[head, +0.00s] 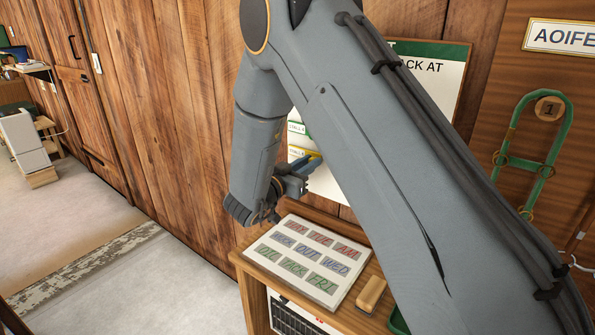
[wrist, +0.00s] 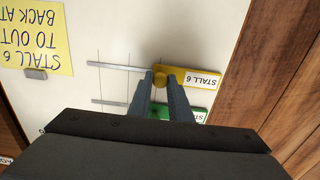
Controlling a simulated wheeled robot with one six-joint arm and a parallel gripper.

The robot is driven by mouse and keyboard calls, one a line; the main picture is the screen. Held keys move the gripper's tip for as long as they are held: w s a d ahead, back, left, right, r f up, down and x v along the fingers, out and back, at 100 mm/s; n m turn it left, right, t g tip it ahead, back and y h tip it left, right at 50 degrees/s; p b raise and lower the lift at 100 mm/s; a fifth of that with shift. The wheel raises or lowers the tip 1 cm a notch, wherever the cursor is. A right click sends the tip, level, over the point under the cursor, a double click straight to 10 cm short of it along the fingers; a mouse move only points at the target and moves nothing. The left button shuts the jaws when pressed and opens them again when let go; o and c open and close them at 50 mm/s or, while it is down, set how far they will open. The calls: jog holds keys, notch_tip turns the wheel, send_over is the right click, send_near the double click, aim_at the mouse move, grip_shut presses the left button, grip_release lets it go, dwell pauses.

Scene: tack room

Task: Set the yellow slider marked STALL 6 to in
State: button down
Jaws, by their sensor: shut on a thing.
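The yellow slider marked STALL 6 (wrist: 203,79) is on the white board (wrist: 112,38), at the right end of its grey track (wrist: 115,66) in the wrist view, where it shows upside down. My gripper (wrist: 162,82) is shut on the slider's yellow knob, with one finger on each side. In the head view the yellow slider (head: 298,153) shows partly beside my gripper (head: 312,162). My arm hides most of the board there. No in or out mark on the track is readable.
A green slider (wrist: 182,112) sits on the neighbouring track. A yellow note (wrist: 35,35) is on the board. Below the board, a shelf (head: 350,316) carries a tray of word tiles (head: 310,262) and a wooden block (head: 371,293). A green halter (head: 535,160) hangs at right.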

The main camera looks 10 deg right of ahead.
jog(key=shift+w+a, duration=0.1)
jog(key=shift+a, duration=0.1)
jog(key=c, duration=1.6)
grip_release()
jog(key=shift+a, duration=0.1)
jog(key=b+v, duration=0.1)
jog(key=v, duration=0.6)
jog(key=shift+s+a+b, duration=0.2)
jog(key=shift+s+b, duration=0.05)
jog(key=shift+b, duration=0.1)
jog(key=shift+w, duration=0.1)
